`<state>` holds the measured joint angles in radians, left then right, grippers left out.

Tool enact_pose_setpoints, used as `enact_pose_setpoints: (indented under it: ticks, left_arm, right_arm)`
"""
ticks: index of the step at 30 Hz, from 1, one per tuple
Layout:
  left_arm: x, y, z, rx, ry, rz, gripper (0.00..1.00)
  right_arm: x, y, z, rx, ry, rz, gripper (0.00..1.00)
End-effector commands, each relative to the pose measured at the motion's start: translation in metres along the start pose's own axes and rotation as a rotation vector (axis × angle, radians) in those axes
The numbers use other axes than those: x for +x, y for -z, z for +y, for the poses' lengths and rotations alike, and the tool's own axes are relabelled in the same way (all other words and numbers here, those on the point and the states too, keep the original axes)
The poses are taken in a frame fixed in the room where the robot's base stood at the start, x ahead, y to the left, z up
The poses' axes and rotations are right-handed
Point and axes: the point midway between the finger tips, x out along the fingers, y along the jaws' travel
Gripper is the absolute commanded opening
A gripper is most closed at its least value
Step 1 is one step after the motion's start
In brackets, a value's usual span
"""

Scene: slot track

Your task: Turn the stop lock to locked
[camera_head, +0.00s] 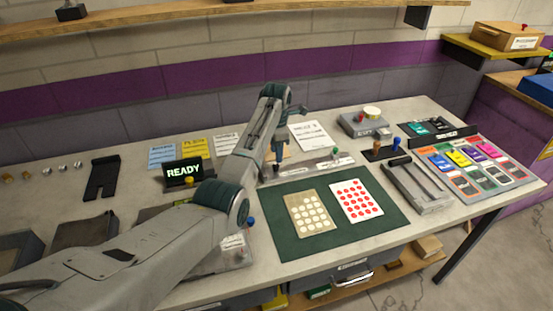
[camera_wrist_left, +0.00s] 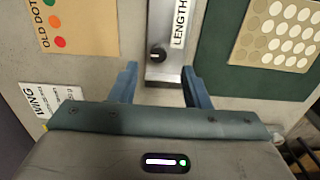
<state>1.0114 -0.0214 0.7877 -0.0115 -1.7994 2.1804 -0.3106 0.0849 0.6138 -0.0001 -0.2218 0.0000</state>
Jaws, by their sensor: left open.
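My left gripper (camera_head: 276,166) points down over the left end of a pale metal track (camera_head: 312,165) on the bench. In the left wrist view its two blue fingers (camera_wrist_left: 160,82) are spread and empty. A small black knob (camera_wrist_left: 157,54) with a pale mark, likely the stop lock, sits on the metal track (camera_wrist_left: 163,75) there. It lies between the lines of the fingers, just ahead of the tips, and neither finger touches it. I cannot tell its setting. A LENGTH label (camera_wrist_left: 181,22) is beside it. My right gripper is in neither view.
A green mat (camera_head: 285,238) with a beige dot card (camera_head: 311,212) and a red dot card (camera_head: 356,199) lies in front of the track. A green knob (camera_head: 336,152) stands near the track's right end.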

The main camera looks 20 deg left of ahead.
Motion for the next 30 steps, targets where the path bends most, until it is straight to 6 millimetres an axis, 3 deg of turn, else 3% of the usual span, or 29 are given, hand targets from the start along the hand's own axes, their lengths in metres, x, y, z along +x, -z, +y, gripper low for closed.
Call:
enact_pose_setpoints:
  ticks: [9,20,21,27,30]
  left_arm:
    - [0.046,0.0,0.0,0.0,0.001,0.001,0.43]
    - [0.054,0.0,0.0,0.0,-0.001,0.0,0.43]
    - [0.054,0.0,0.0,0.0,-0.001,0.0,0.41]
    - [0.054,0.0,0.0,0.0,0.0,0.0,0.01]
    - [0.053,0.0,0.0,0.0,0.0,0.0,0.0]
  right_arm:
    - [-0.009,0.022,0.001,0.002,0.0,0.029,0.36]
    - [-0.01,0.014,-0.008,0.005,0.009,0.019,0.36]
    - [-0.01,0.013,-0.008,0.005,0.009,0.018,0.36]
    - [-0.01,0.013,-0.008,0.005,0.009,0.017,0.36]
    - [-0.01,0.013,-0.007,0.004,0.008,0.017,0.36]
